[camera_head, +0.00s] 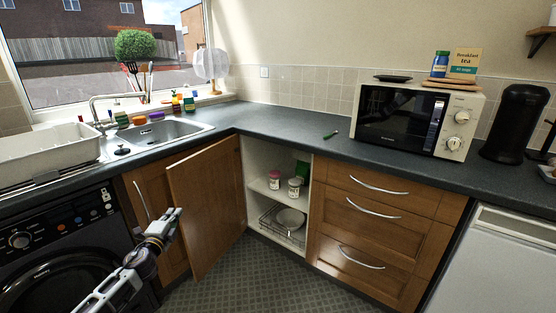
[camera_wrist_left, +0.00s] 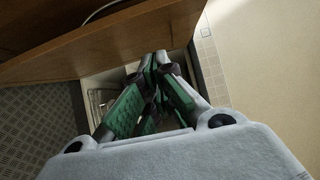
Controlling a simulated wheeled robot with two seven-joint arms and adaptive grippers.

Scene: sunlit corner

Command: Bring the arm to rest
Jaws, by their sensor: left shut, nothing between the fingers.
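My left gripper (camera_head: 174,217) is in the lower left of the head view, in front of the open wooden cabinet door (camera_head: 206,205). Its fingers are shut with nothing between them. In the left wrist view the gripper (camera_wrist_left: 158,62) shows its green-padded fingers closed together, with brown wood across the top of the picture. In the head view the gripper appears apart from the door, but the exact gap cannot be told. My right gripper is not in view.
The open corner cabinet holds jars (camera_head: 294,187) on a shelf and a bowl (camera_head: 290,219) in a wire rack below. A washing machine (camera_head: 60,255) stands at the left, drawers (camera_head: 375,220) at the right. The patterned floor (camera_head: 262,275) is clear. A microwave (camera_head: 415,118) sits on the counter.

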